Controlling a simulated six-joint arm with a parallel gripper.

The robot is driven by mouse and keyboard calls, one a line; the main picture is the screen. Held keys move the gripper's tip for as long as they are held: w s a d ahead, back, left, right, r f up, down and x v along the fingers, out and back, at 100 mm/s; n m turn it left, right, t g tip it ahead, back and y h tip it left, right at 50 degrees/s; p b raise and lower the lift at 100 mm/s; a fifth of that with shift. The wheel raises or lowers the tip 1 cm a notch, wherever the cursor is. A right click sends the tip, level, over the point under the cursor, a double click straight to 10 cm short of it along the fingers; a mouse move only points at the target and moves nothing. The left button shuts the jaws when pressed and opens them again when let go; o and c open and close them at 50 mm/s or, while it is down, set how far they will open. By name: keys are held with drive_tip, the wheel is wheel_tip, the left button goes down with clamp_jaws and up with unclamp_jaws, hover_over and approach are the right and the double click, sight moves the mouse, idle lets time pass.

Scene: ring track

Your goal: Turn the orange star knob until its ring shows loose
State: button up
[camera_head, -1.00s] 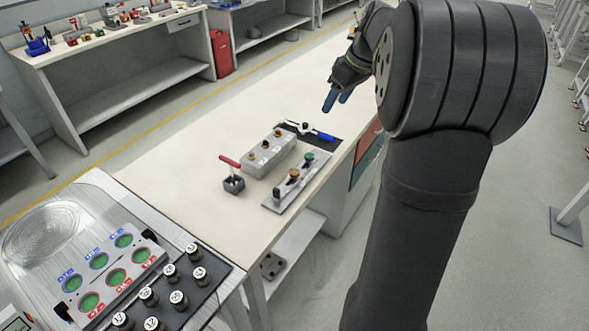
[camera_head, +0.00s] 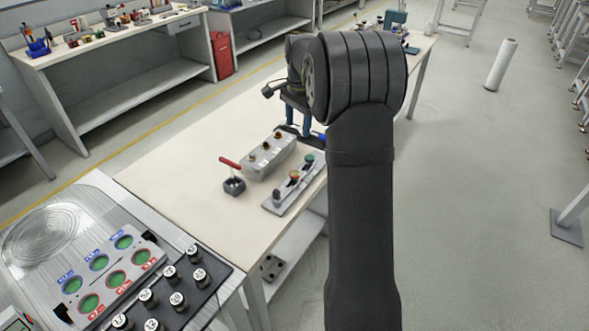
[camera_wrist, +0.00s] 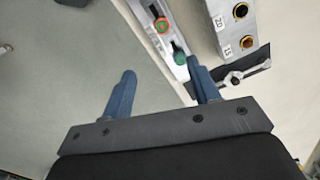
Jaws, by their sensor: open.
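The orange star knob (camera_head: 294,175) stands on a grey plate (camera_head: 279,207) near the table's right edge. In the wrist view the orange knob (camera_wrist: 162,25) shows at the top, with a green centre; its ring is too small to read. A green knob (camera_head: 309,159) sits beside it on the same plate, and the green knob also shows in the wrist view (camera_wrist: 180,58). My gripper (camera_head: 296,125) is open, with blue fingers, above the far part of the table. In the wrist view my gripper (camera_wrist: 161,70) is empty; its right fingertip appears close to the green knob.
A grey block (camera_head: 268,158) with several knobs stands left of the plate. A small box with a red lever (camera_head: 231,170) is nearer the front left. The table's left part is clear.

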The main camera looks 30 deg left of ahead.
sight(295, 173)
drive_tip(key=f, duration=0.6)
drive_tip(key=f+m, duration=0.1)
drive_tip(key=f, duration=0.5)
drive_tip(key=a+f+m, duration=0.1)
drive_tip(key=f, duration=0.5)
drive_tip(key=shift+s+f, duration=0.1)
drive_tip(key=shift+f, duration=0.1)
drive_tip(key=c, duration=1)
